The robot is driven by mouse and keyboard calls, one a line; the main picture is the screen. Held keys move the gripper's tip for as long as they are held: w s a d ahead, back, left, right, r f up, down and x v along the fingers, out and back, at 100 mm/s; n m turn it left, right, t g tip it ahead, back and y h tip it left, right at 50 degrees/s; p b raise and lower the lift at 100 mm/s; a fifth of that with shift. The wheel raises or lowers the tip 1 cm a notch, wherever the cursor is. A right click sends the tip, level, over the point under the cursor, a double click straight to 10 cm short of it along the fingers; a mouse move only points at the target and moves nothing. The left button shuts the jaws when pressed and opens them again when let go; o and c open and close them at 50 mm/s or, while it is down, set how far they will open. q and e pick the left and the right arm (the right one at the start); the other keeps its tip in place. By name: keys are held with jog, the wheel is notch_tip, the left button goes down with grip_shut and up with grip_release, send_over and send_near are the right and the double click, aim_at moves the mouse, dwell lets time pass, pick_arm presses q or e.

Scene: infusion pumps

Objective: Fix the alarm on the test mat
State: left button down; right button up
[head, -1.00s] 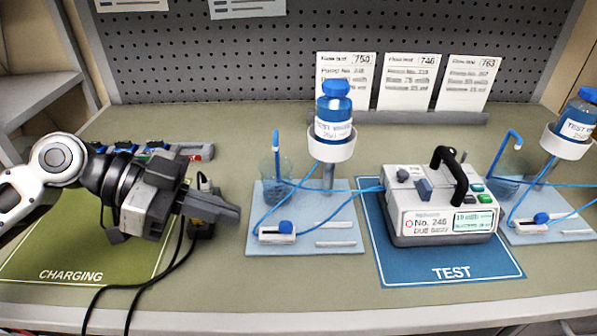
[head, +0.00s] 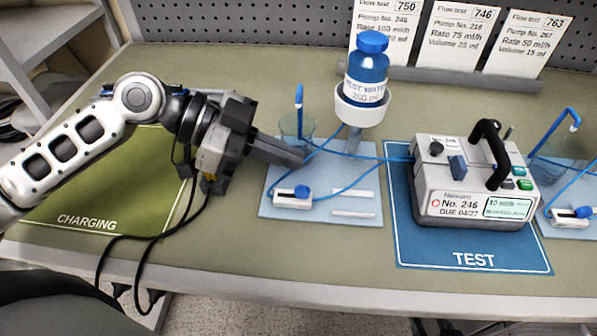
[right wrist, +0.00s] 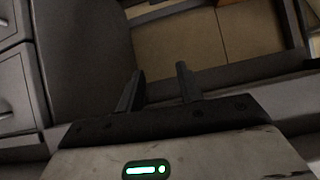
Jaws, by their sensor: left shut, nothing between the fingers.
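The white and grey pump No. 246 (head: 450,195) stands upright on the blue TEST mat (head: 420,250). Its screen (head: 508,208) is lit pale green and reads 10 ml/h on top; the lower line is too small to read. It has a black handle (head: 497,155) and green buttons (head: 523,184). A blue tube (head: 385,158) runs from its left side to the left board. My left gripper (head: 300,158) is shut and empty, its tips in front of the beaker (head: 297,128) in the picture. In the right wrist view, my right gripper (right wrist: 160,70) is open, nothing between its fingers.
The left pale blue board (head: 275,208) holds a water bottle (head: 368,72) on a stand and a clamp (head: 293,198) with a blue knob. Another board (head: 580,233) stands right of the mat. Black cables (head: 150,240) hang over the front edge near the green CHARGING mat (head: 130,205).

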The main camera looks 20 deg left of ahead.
aim_at(298, 188)
pick_arm(q)
jog(key=p+x, duration=0.1)
jog(key=x, duration=0.4)
jog(key=shift+d+r, duration=0.1)
jog(key=shift+d, duration=0.05)
jog(key=a+f, duration=0.2)
jog(key=shift+s+f, duration=0.25)
jog(key=shift+f, duration=0.05)
jog(key=shift+a+f, duration=0.3)
jog(key=shift+f, duration=0.05)
